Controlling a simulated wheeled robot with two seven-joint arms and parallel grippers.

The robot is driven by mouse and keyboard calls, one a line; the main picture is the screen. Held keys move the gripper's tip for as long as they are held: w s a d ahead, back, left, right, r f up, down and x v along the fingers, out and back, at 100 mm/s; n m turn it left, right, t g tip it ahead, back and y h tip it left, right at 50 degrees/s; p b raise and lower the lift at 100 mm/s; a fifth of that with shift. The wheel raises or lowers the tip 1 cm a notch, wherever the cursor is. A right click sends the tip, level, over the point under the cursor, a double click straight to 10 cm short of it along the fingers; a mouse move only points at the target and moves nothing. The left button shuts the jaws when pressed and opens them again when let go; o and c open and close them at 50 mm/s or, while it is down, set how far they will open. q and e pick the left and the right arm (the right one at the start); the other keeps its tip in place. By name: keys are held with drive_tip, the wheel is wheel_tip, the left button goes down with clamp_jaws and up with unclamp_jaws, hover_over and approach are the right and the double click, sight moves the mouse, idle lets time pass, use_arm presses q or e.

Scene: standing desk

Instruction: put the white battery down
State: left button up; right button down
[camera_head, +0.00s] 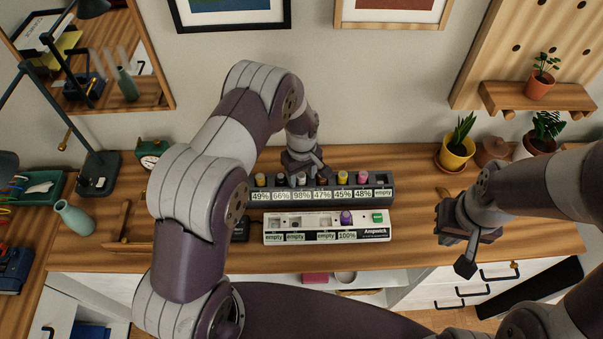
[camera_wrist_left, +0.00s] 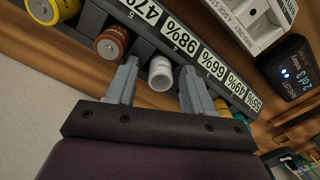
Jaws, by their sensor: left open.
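The white battery (camera_wrist_left: 160,73) stands in the dark rack at the slot marked 98%, as the left wrist view shows. My left gripper (camera_wrist_left: 153,85) is open, with one finger on each side of the white battery. In the head view the same gripper (camera_head: 303,168) is over the rear dark rack (camera_head: 385,194) and partly hides the battery. My right gripper (camera_head: 458,238) is over the right part of the desk, apart from the racks; its finger gap is unclear.
A brown battery (camera_wrist_left: 112,43) stands close beside the left finger. A white charger (camera_head: 325,238) with a purple-topped battery (camera_head: 346,217) lies in front of the rack. A yellow plant pot (camera_head: 457,151) stands at the back right.

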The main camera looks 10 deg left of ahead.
sight(301, 176)
use_arm(q)
wheel_tip(301, 176, up, 12)
drive_tip(key=b, duration=0.3)
drive_tip(key=s+a+r+m, duration=0.1)
drive_tip(key=s+r+m, duration=0.1)
drive_tip(key=s, duration=0.4)
drive_tip(key=s+a+r+m+t, duration=0.1)
drive_tip(key=s+a+r+m, duration=0.1)
drive_tip(key=s+m, duration=0.2)
drive_tip(key=s+a+r+m, duration=0.1)
drive_tip(key=s+r+m, duration=0.1)
drive_tip(key=s, duration=0.7)
drive_tip(key=shift+a+m, duration=0.15)
drive_tip(key=shift+m, duration=0.25)
